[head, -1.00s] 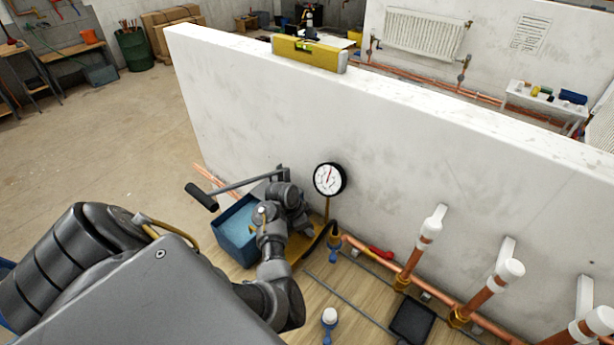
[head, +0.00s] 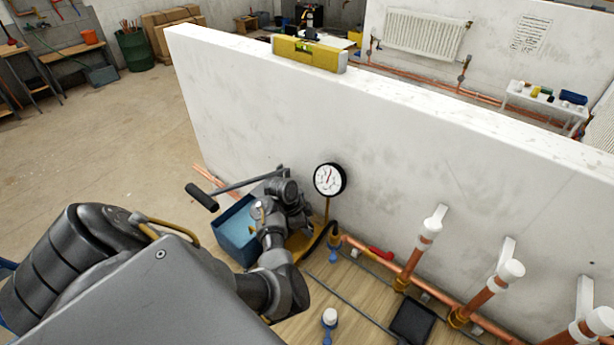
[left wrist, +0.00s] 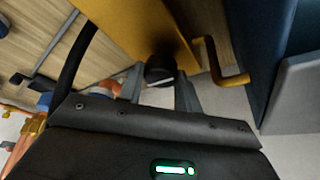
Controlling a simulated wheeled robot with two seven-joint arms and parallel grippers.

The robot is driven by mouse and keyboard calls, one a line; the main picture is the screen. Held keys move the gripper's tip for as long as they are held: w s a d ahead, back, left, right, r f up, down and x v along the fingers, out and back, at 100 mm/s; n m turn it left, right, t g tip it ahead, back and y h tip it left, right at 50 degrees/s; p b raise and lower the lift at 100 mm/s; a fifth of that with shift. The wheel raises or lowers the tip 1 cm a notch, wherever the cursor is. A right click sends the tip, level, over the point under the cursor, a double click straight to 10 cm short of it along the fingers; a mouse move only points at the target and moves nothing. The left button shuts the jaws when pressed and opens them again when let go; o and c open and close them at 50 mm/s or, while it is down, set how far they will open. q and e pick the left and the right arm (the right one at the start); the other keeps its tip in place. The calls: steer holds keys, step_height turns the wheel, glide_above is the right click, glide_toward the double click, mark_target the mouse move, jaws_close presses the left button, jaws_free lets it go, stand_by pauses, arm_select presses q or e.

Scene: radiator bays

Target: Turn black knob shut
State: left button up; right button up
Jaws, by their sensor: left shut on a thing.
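The black knob (left wrist: 160,72) shows in the left wrist view, at the end face of a yellow-orange body (left wrist: 140,22). My left gripper has a finger on each side of the knob and is shut on it (left wrist: 160,88). In the head view my left gripper (head: 291,196) is low beside the test pump, and its own body hides the knob there. The pump has a blue tank (head: 238,245), a lever with a black grip (head: 202,197) and a round white gauge (head: 330,179). My right gripper is in neither current view.
A white wall (head: 400,150) rises close behind the pump, with a yellow level (head: 308,54) on top. A black hose (head: 318,240) leads towards copper pipes (head: 415,259) at the right. A white-capped blue item (head: 329,317) and a black tray (head: 412,320) are on the wooden floor.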

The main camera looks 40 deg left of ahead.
arm_select(q)
steer(key=o, duration=1)
steer(key=v, duration=1)
steer(key=shift+r, duration=0.4)
steer(key=shift+s+a, duration=0.1)
